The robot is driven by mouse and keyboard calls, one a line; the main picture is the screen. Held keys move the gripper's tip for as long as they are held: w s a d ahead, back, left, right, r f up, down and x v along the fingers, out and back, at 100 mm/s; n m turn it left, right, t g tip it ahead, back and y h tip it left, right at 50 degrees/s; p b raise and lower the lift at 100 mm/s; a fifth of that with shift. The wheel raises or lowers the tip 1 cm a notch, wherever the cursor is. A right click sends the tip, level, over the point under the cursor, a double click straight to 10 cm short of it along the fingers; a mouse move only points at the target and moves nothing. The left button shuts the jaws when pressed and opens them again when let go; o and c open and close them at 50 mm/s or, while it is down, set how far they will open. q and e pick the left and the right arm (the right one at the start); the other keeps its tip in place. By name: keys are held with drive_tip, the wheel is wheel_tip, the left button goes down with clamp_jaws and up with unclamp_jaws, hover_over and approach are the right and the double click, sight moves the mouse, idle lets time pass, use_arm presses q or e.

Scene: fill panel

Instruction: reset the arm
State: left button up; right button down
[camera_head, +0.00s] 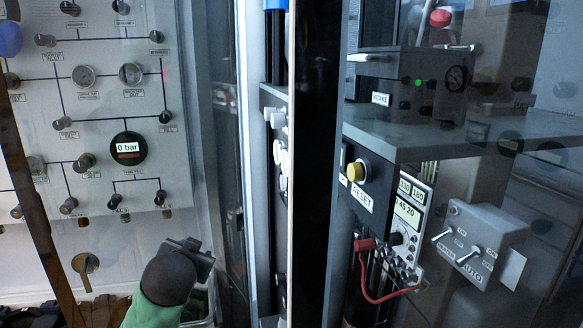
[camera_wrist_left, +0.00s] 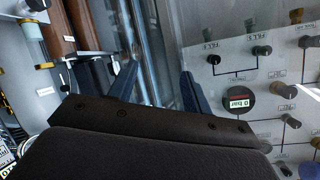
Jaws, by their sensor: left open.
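My left arm, with a green sleeve and dark wrist, rises from the bottom of the head view. My left gripper (camera_head: 190,246) is in front of the lower right part of the white valve panel (camera_head: 105,105), and its fingers are hard to make out there. In the left wrist view the left gripper (camera_wrist_left: 158,72) has its two blue-grey fingers spread apart with nothing between them. The panel's round "0 bar" gauge (camera_wrist_left: 240,101) is to the right of the fingers there; the gauge also shows in the head view (camera_head: 127,149). My right gripper is in neither view.
A dark upright post (camera_head: 312,150) divides the head view. Right of it are a yellow RESET button (camera_head: 356,172), a grey switch box (camera_head: 480,243) with toggles, and a red cable (camera_head: 377,292). A brass-coloured knob (camera_head: 85,263) is left of my arm.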

use_arm(q)
drive_tip(key=s+d+f+g+h+p, duration=0.1)
drive_tip(key=s+d+f+g+h, duration=0.15)
drive_tip(key=s+f, duration=0.65)
drive_tip(key=s+d+f+g+h+p, duration=0.1)
drive_tip(key=s+d+f+g, duration=0.4)
drive_tip(key=f, duration=0.9)
drive_tip(key=s+f+g, duration=0.1)
drive_tip(key=s+f, duration=0.3)
drive_tip(key=s, duration=0.3)
drive_tip(key=s+d+f+n+g, duration=0.1)
drive_tip(key=s+f, duration=0.4)
drive_tip(key=s, duration=0.3)
drive_tip(key=s+d+f+g+p, duration=0.1)
drive_tip(key=s+f, duration=0.3)
drive_tip(key=s, duration=0.4)
drive_tip(key=shift+f, duration=0.2)
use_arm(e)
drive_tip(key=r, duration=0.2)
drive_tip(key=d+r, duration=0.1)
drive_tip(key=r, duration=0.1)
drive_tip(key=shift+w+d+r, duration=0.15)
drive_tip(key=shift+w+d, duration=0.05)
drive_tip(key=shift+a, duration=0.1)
